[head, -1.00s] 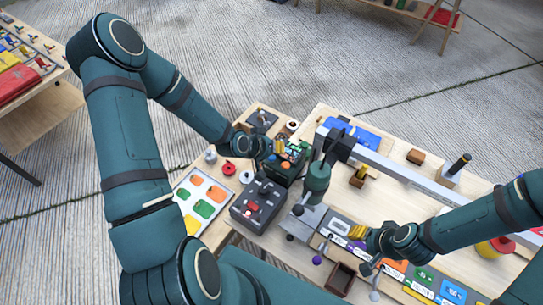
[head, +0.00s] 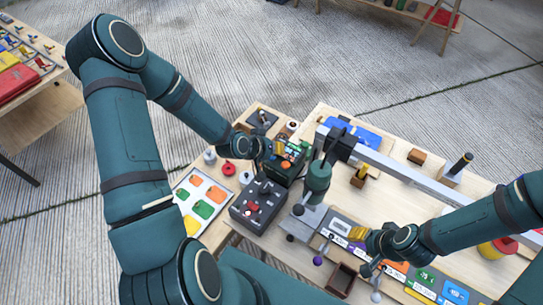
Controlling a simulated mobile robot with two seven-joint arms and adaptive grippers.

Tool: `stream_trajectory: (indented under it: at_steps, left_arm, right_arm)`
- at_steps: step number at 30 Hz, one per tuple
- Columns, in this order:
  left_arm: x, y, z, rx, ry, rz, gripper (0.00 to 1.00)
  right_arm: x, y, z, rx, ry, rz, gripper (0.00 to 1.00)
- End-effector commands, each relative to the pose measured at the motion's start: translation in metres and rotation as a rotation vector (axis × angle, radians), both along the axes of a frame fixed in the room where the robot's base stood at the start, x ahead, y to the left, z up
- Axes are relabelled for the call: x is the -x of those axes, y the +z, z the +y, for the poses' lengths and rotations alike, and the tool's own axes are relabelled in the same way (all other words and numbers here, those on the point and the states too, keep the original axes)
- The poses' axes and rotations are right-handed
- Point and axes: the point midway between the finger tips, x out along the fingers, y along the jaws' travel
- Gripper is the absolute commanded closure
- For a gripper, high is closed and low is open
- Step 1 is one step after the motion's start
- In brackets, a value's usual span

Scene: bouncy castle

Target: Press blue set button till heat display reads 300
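A small dark control box (head: 283,170) with a lit green display (head: 294,156) and an orange-red part on its top stands on the wooden table. The display's digits are too small to read, and I cannot make out the blue set button. My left gripper (head: 279,147) reaches over the back of this box, its yellow fingertips at or just above the top; I cannot tell whether they touch it. My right gripper (head: 358,234) is over the row of coloured cards at the table's front, with yellow fingertips pointing left. Neither gripper's finger gap is clear.
A grey box with a red button (head: 253,206) stands in front of the control box. A green lever press (head: 318,180) stands close on its right. A card with coloured patches (head: 203,199) lies left. A long grey rail (head: 400,170) crosses the table.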

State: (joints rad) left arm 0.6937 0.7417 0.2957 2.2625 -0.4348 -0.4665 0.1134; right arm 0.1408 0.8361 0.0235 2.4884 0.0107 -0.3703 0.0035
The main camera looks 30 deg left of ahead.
Motion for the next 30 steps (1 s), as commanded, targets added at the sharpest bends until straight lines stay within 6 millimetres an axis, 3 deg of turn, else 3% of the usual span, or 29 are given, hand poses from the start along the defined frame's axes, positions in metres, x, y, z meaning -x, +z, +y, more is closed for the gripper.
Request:
stream_trajectory:
  at_steps: [30]
  left_arm:
    - [0.0,-0.01,0.0,0.0,0.0,0.0,1.0]
  right_arm:
    - [0.0,-0.009,0.0,0.0,0.0,0.0,0.53]
